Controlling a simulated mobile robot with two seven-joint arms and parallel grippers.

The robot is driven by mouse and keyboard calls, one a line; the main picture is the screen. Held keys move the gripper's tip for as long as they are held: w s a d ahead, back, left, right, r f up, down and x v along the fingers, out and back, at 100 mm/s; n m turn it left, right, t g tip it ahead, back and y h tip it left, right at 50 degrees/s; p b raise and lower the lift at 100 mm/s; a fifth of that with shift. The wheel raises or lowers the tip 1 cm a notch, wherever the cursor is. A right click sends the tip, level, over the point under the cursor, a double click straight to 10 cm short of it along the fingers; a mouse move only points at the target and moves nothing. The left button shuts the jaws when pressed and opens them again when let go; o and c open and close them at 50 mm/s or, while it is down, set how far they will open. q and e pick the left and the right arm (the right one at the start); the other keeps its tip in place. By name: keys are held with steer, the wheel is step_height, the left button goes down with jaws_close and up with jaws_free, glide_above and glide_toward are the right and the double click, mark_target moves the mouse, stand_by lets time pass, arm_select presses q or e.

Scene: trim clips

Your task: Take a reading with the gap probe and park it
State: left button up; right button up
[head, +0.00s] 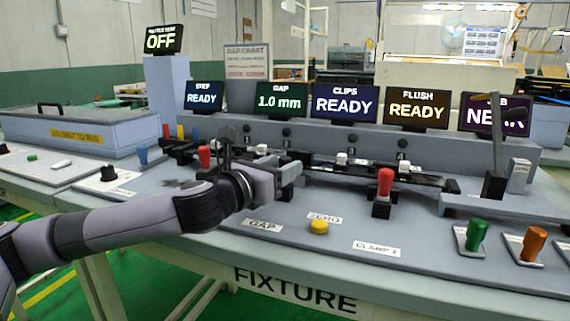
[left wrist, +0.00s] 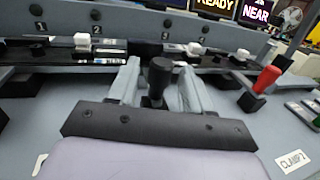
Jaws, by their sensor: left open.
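My left gripper (head: 288,168) reaches over the fixture (head: 345,245) from the left. In the left wrist view its two grey fingers (left wrist: 160,85) stand open on either side of a black round-topped knob (left wrist: 158,72). It may be the gap probe's handle; I cannot tell whether the fingers touch it. In the head view the gripper hides the knob. The GAP screen (head: 281,102) reads 1.0 mm. The GAP label (head: 262,226) is on the panel below the gripper. My right gripper is not in view.
A red-handled clamp (head: 384,186) stands right of the gripper, another red handle (head: 204,157) behind the arm. A yellow button (head: 319,227) is by the ZERO label. A black post (head: 495,150) and green (head: 476,235) and orange (head: 535,243) handles are at right.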

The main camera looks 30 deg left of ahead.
arm_select(q)
steer(key=shift+w, duration=0.85)
